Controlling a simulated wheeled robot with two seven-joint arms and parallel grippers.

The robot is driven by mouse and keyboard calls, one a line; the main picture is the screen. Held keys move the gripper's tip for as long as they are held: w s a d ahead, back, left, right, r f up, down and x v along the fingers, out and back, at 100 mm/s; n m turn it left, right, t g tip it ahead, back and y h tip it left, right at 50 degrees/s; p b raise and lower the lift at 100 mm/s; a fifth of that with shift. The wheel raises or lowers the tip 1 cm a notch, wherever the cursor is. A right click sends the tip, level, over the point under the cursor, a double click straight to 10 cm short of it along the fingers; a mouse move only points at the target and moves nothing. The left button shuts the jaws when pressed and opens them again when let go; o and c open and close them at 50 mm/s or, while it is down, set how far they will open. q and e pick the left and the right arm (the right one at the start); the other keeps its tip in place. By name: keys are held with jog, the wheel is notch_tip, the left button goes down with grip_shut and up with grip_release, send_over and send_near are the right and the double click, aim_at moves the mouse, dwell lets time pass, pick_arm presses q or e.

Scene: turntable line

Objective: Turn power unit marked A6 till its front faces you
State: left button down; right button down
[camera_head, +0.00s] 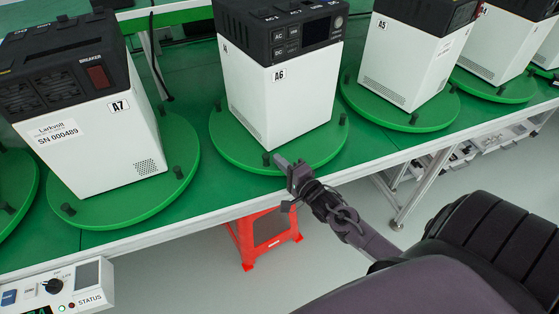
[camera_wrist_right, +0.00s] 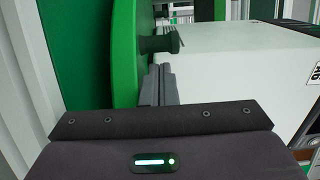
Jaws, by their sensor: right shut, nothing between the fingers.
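Power unit A6 (camera_head: 290,100) is a white box with a black top, standing on a round green turntable (camera_head: 225,137) with dark pegs at its rim. Its display and AC/DC button panel (camera_head: 308,34) is on the wide side towards me, turned slightly right. A narrower side with a vent faces left. My right gripper (camera_head: 283,162) is shut and empty at the turntable's near rim, beside a peg (camera_head: 266,159). In the right wrist view, the closed fingers (camera_wrist_right: 160,85) lie close to the peg (camera_wrist_right: 160,43); I cannot tell whether they touch. My left gripper is out of view.
Unit A7 (camera_head: 105,140) stands on its turntable at left, with unit A5 (camera_head: 405,60) at right. A red stool (camera_head: 265,237) is below the bench's near edge. A control box (camera_head: 60,290) is at lower left.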

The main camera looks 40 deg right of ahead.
aim_at(261, 165)
jog(key=shift+w+a, duration=0.1)
jog(key=shift+a, duration=0.1)
jog(key=shift+w+a+m+h, duration=0.35)
jog(key=shift+a+m+h, duration=0.05)
jog(key=shift+a, duration=0.1)
jog(key=shift+m+h, duration=0.3)
jog(key=shift+h, duration=0.4)
jog(key=w+a, duration=0.3)
jog(key=shift+w+a+f, duration=0.1)
jog(key=shift+a+f, duration=0.05)
jog(key=shift+a, duration=0.1)
jog(key=shift+s, duration=0.2)
jog(key=shift+d, duration=0.15)
